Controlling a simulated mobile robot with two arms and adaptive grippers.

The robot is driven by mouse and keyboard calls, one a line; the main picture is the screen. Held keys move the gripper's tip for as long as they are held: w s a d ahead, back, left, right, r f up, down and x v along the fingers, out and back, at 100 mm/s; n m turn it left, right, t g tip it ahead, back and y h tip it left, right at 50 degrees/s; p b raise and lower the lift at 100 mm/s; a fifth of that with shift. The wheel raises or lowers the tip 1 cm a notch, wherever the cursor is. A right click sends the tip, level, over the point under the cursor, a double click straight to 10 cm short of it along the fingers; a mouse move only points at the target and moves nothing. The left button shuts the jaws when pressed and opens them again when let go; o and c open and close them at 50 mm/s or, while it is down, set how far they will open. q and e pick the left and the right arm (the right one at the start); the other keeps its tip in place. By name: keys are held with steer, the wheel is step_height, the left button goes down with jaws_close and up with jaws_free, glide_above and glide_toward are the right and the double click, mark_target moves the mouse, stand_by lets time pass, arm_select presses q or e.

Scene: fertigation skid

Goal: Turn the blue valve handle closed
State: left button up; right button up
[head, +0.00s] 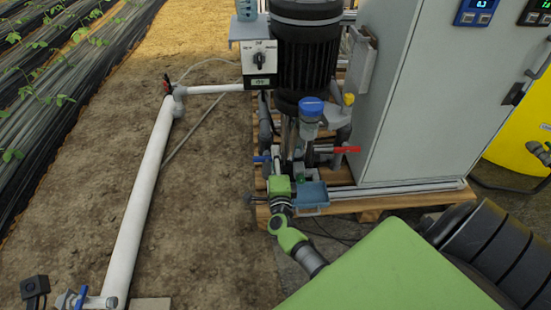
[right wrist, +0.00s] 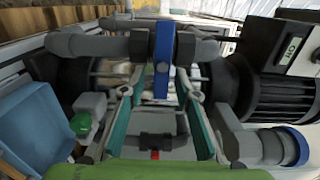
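The blue valve handle (right wrist: 163,50) stands upright in the right wrist view, on a grey pipe valve (right wrist: 195,46). In the head view a small blue handle (head: 262,158) shows just left of my right gripper (head: 279,168), low on the skid. In the right wrist view my right gripper (right wrist: 160,78) has its two green-grey fingers apart. The lower part of the handle is between the fingertips, with a gap visible on both sides. The fingertips are small and partly hidden in the head view. My left gripper is in neither view.
A red handle (head: 346,149) and a blue-capped unit (head: 311,110) are close by. A black motor (head: 307,45) and a grey cabinet (head: 420,95) stand behind. A blue tray (head: 312,195) is right of the gripper. Another blue handle (head: 75,299) is at lower left.

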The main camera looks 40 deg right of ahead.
steer(key=v, duration=1.2)
